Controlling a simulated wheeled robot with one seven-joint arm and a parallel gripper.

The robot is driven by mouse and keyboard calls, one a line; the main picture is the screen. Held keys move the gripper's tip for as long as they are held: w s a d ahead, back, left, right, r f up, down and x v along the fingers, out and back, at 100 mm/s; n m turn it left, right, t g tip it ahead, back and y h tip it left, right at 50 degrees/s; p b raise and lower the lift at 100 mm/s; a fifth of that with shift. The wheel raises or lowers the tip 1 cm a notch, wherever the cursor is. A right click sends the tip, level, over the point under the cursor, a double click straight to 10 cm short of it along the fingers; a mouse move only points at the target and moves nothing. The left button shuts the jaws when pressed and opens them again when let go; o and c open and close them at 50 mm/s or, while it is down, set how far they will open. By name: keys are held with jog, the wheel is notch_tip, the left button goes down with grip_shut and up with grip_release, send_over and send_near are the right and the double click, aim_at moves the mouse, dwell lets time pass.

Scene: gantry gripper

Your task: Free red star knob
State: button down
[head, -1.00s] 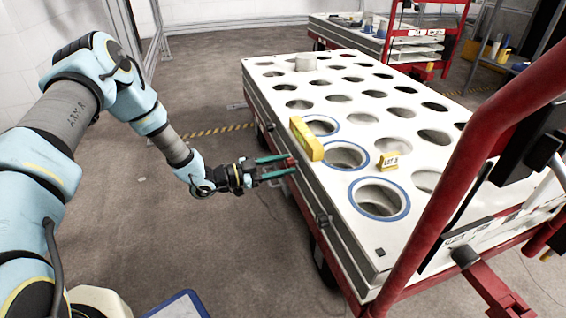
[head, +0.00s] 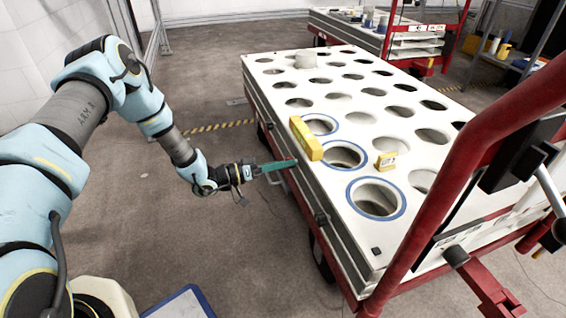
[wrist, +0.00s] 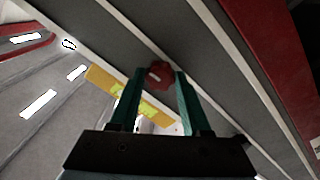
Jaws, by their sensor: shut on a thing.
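The red star knob (wrist: 159,75) sits on the grey side face of the white cart, between the tips of my gripper's green fingers in the wrist view. My gripper (wrist: 160,80) is shut on the knob, with one finger on each side of it. In the head view my gripper (head: 292,163) reaches the near left side of the cart, below the yellow block. There the fingers overlap in a turned pose and the knob is hidden. A yellow part (wrist: 125,92) shows behind the fingers in the wrist view.
The white cart top (head: 330,200) has rows of round holes, several with blue rims. A yellow block (head: 306,139) stands at its left edge, and a small yellow tag (head: 386,161) stands farther right. A red frame (head: 455,165) rises at the right.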

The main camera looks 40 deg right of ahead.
jog(key=shift+f+n+p, duration=0.1)
jog(key=shift+n+p, duration=0.65)
jog(key=shift+n, duration=7.95)
jog(key=shift+c, duration=1.9)
grip_release()
jog(key=p+v, duration=0.1)
jog(key=v, duration=1)
jog(key=shift+p, duration=0.4)
jog(key=shift+d, duration=0.1)
